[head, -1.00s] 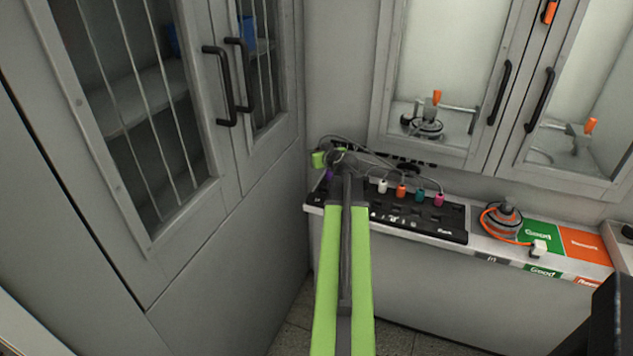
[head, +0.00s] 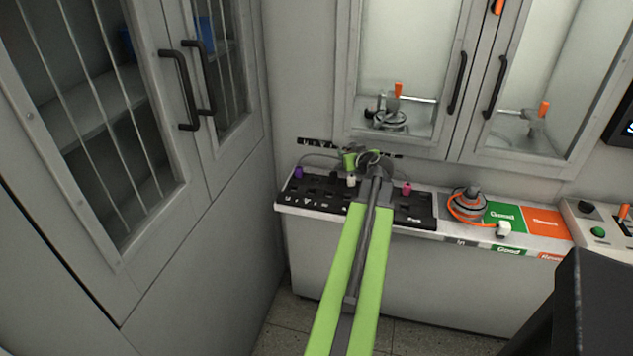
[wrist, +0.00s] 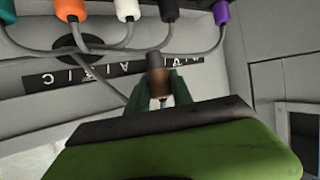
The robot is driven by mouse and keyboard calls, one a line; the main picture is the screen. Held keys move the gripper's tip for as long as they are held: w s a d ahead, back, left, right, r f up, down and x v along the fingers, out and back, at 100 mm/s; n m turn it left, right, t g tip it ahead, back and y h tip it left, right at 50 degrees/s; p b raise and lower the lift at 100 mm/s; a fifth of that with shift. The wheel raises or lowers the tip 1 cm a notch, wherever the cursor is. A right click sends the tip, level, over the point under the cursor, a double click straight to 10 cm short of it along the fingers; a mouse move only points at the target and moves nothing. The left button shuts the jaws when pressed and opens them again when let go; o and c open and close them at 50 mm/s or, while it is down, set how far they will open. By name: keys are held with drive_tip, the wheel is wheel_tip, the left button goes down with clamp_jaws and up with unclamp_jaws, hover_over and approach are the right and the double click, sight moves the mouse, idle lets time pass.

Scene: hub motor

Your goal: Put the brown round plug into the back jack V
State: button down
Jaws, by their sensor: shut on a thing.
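The brown round plug (wrist: 158,82) is between the fingers of my gripper (wrist: 160,98) in the wrist view, its brown end pointing up in the picture. My gripper is shut on it. In the head view my gripper (head: 362,160) is above the back of the black panel, close to the wall; the plug cannot be made out there. A dark strip of letters runs along the wall behind the panel (head: 317,142); it shows upside down in the wrist view (wrist: 60,76). The plug overlaps this strip in the picture. My gripper and arm hide part of it, and jack V is not clearly readable.
The black panel (head: 318,208) carries purple (head: 298,173), white (head: 350,180) and pink (head: 406,188) plugs. Teal (wrist: 8,15), orange (wrist: 70,10) and black (wrist: 168,9) plugs show with cables in the wrist view. A motor (head: 468,203) with an orange cable stands right of the panel.

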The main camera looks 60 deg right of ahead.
drive_tip(key=w+f+b, duration=0.2)
drive_tip(key=w, duration=0.1)
drive_tip(key=w+a+f+b, duration=0.1)
drive_tip(key=w+f+b, duration=0.1)
drive_tip(key=w, duration=0.2)
drive_tip(key=w+a+f+b, duration=0.1)
drive_tip(key=w+f+b, duration=0.2)
drive_tip(key=w, duration=0.1)
drive_tip(key=shift+w+a, duration=0.2)
drive_tip(key=shift+w, duration=0.1)
wheel_tip(320, 180, down, 4)
drive_tip(key=b, duration=0.4)
drive_tip(key=shift+f, duration=0.2)
drive_tip(key=shift+r, duration=0.2)
drive_tip(key=c, duration=1.4)
unclamp_jaws()
